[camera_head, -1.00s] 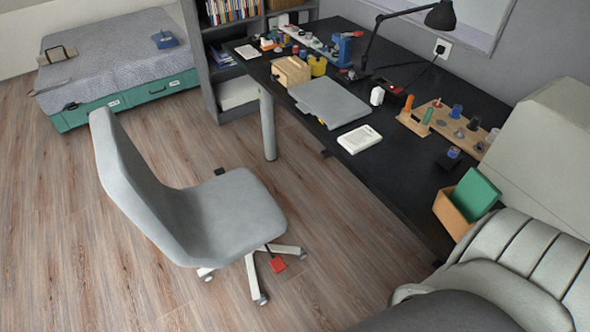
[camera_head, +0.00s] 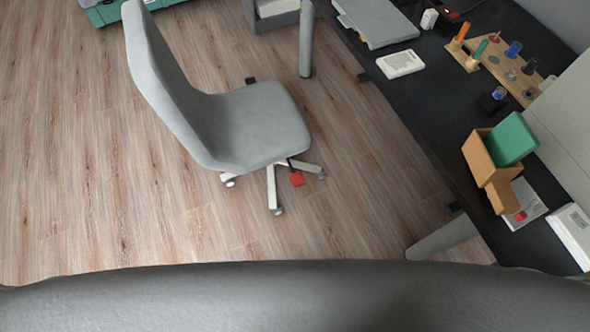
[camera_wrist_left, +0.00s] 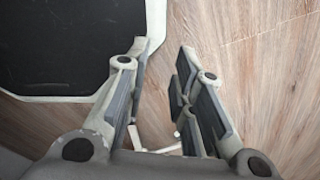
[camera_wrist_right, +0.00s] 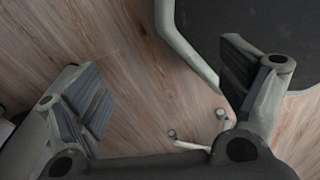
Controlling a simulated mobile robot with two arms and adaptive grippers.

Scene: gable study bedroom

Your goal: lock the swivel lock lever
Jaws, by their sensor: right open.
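A small red lever (camera_head: 297,179) hangs low beneath the seat of the grey swivel chair (camera_head: 245,125), near its white foot and wheels. I take it for the swivel lock lever; its exact setting is too small to tell. Neither gripper shows in the head view. In the left wrist view my left gripper (camera_wrist_left: 163,65) has its fingers apart with only floor between them. In the right wrist view my right gripper (camera_wrist_right: 160,65) is spread wide and empty over the floor. The red lever shows in neither wrist view.
A black desk (camera_head: 440,110) runs along the right, with a laptop (camera_head: 378,22), a wooden peg rack (camera_head: 500,65) and a wooden box with a green block (camera_head: 511,139). A desk leg (camera_head: 441,237) stands near me. Wooden floor (camera_head: 90,190) left of the chair is clear.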

